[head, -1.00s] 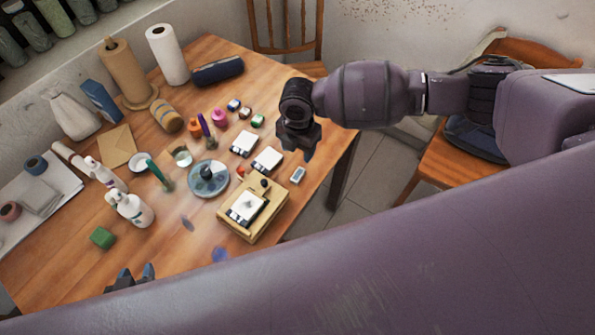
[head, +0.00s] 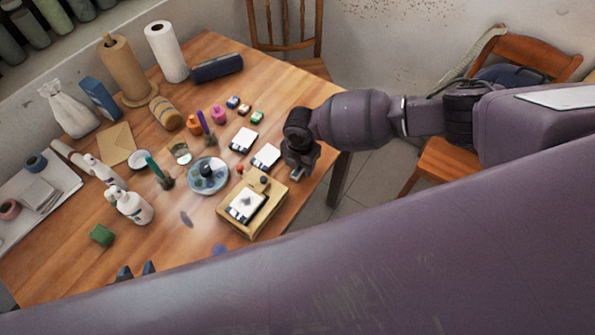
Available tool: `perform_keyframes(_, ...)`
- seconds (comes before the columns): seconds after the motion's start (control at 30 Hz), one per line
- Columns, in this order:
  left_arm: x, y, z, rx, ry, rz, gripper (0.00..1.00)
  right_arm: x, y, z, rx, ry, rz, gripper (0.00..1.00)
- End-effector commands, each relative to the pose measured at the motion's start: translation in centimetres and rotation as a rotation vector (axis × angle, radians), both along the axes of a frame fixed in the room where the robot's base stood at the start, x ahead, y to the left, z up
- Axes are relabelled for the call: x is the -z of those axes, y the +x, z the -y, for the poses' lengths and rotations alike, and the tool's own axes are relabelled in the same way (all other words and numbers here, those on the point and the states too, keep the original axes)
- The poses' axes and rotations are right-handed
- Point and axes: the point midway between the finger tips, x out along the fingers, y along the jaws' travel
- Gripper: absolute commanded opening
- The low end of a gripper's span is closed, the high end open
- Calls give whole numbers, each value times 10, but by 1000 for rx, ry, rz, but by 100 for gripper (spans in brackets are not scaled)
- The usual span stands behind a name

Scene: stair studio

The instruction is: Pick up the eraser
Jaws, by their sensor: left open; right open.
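My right gripper (head: 297,170) reaches down over the right edge of the table (head: 60,255), to the right of the wooden block that bears a white card. The eraser, a small pale block with a blue-green band in the earlier view, lay at this spot. It is now hidden or nearly hidden by the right gripper, and I cannot tell whether the fingers touch it. My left gripper (head: 136,270) shows only its dark fingertips at the front of the table, apart and empty, with the rest behind my arm.
The wooden block (head: 268,211) stands left of the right gripper, with white cards (head: 265,157) behind it. A round palette (head: 207,190), white spray bottles (head: 131,206) and a green cube (head: 101,235) are farther left. A chair (head: 440,172) stands off the table's right side.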

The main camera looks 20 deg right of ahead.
Motion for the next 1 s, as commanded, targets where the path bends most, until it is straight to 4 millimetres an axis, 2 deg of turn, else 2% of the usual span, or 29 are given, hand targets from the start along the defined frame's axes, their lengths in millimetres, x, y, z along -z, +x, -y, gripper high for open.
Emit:
perform_keyframes(0.1, 0, 0, 0, 0, 0, 0, 43, 9, 0, 0, -1, 0, 0, 55)
perform_keyframes(0.37, 0, 0, 0, 0, 0, 1, 43, 10, -1, 0, -1, 0, 0, 55)
perform_keyframes(0.7, 0, 0, 0, 0, 0, 1, 43, 10, 0, 0, 0, 0, 0, 3)
perform_keyframes(1.0, 0, 0, 0, 0, 0, 0, 43, 7, 0, 0, 0, 1, 1, 2)
